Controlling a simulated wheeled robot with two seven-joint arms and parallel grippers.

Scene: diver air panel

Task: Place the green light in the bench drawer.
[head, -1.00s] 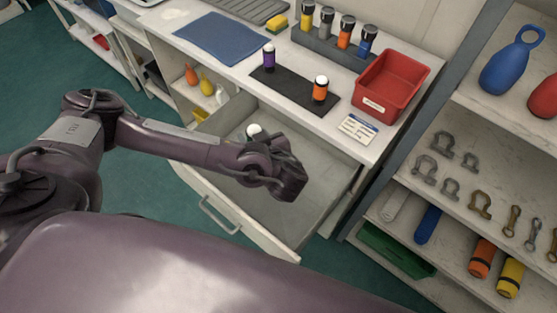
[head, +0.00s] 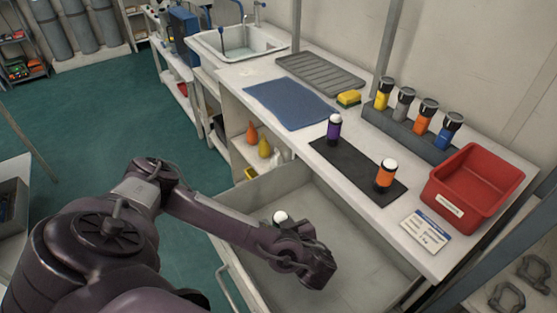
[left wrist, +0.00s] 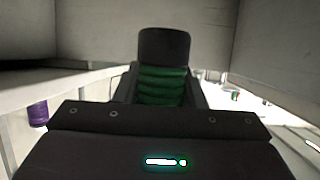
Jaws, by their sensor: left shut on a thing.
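In the left wrist view the green light (left wrist: 162,85) has a ribbed green body and a black end, and sits between the fingers of my left gripper (left wrist: 161,88). My left gripper is shut on it. In the head view my left arm reaches over the open bench drawer (head: 345,285), and its fingers are hidden behind the wrist. A white dome with a dark collar shows just behind the forearm; I cannot tell for certain that it is the held light's top. Whether the light touches the drawer floor is hidden. My right gripper is not in view.
A purple light (head: 333,130) and an orange light (head: 386,175) stand on a black mat (head: 355,165) on the bench. A red bin (head: 470,185), a label card (head: 426,230), a blue mat (head: 290,105) and a rack of several torches (head: 410,133) are also there.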

